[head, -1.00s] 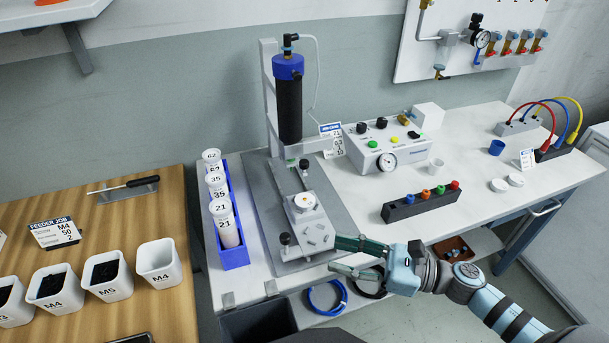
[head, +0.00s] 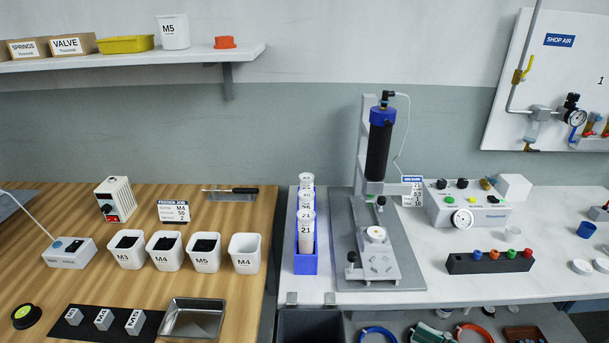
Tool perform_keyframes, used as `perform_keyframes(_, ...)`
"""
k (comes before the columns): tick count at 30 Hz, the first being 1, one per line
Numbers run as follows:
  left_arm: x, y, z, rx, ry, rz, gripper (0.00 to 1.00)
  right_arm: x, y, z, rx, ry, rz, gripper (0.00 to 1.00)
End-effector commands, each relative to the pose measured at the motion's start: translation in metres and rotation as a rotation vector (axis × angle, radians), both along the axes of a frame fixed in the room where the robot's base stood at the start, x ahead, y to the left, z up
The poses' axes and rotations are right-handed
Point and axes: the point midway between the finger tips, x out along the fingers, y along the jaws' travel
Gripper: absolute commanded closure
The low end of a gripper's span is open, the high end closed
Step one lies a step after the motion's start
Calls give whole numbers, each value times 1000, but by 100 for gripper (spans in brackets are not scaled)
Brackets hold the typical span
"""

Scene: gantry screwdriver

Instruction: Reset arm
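A fixture on the plate holds a round white-topped part (head: 375,234). No arm of mine reaches over the bench or the fixture. My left gripper is out of view.
A blue rack (head: 306,264) of white tubes stands left of the plate. A control box (head: 466,209) and a black block (head: 489,263) with coloured plugs stand to its right. White bins (head: 126,252) and a metal tray (head: 193,319) sit on the wooden table.

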Motion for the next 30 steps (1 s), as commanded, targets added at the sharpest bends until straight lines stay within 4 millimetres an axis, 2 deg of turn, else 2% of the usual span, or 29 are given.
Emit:
perform_keyframes(8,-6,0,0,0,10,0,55,14,-13,-3,157,204,-83,61)
perform_keyframes(14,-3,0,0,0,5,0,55,35,-49,-25,347,432,-245,61)
perform_keyframes(17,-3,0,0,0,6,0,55,45,-75,-46,483,566,-361,61)
perform_keyframes(22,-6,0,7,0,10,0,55,51,-137,-100,835,834,-648,61)
perform_keyframes(25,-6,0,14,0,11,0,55,38,-179,-147,1118,990,-865,61)
perform_keyframes(26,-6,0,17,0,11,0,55,30,-191,-164,1217,1034,-940,61)
perform_keyframes(28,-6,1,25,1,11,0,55,-1,-218,-211,1486,1130,-1145,61)
perform_keyframes(29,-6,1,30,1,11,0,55,-21,-226,-233,1615,1163,-1244,61)
perform_keyframes(30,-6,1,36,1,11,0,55,-52,-232,-264,1793,1194,-1385,61)
